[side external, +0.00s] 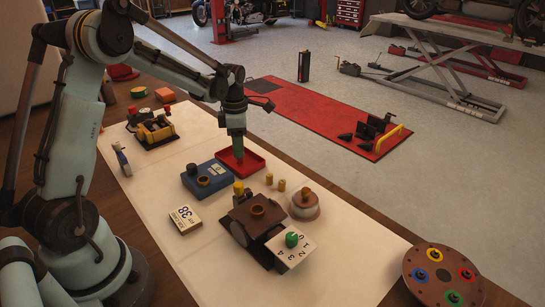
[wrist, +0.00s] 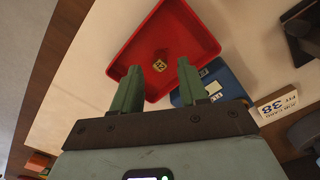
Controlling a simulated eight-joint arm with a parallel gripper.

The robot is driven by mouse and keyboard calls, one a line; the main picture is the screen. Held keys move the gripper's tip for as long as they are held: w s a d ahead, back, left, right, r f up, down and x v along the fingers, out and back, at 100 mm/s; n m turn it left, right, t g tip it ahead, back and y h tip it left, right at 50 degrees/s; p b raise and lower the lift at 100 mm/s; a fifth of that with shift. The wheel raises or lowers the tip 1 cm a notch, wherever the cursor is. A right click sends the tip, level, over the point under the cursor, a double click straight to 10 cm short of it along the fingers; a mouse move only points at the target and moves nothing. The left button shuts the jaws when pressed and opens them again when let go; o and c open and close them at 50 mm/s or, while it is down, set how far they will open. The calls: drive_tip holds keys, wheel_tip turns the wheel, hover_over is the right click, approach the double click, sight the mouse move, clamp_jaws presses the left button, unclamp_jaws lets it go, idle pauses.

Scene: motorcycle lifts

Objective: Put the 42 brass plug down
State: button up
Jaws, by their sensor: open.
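The brass plug (wrist: 159,65), a small yellow block with 42 on its top face, lies on the floor of the red tray (wrist: 128,57) in the wrist view. My gripper (wrist: 159,71) is open, with its two green fingers apart on either side of the plug in that picture. I see no contact between fingers and plug. In the side external view my gripper (side external: 239,159) points down into the red tray (side external: 257,163). The plug is not visible there, hidden by the gripper or the tray wall.
A blue box (side external: 206,180) stands close beside the tray. Small brass plugs (side external: 282,185) stand to the tray's right. The white mat's front is clear.

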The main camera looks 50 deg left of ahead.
wheel_tip(320, 180, up, 10)
drive_tip(key=s+d+m+t, duration=0.2)
drive_tip(key=s+d+m, duration=0.2)
drive_tip(key=m, duration=0.5)
drive_tip(key=s+d+m+t, duration=0.2)
drive_tip(key=s+d+m, duration=0.2)
drive_tip(key=m, duration=0.5)
drive_tip(key=s+d+r+m+t, duration=0.1)
drive_tip(key=s+d+m+t, duration=0.1)
drive_tip(key=s+d+m, duration=0.2)
drive_tip(key=shift+d+m+t, duration=0.15)
drive_tip(key=shift+d+m, duration=0.8)
drive_tip(key=shift+m, duration=0.35)
drive_tip(key=shift+d+m+t, duration=0.15)
drive_tip(key=shift+d+m, duration=0.8)
drive_tip(key=shift+m, duration=0.35)
drive_tip(key=shift+s+d+f+m+t, duration=0.3)
drive_tip(key=shift+s+f+m, duration=0.05)
drive_tip(key=shift+m, duration=0.65)
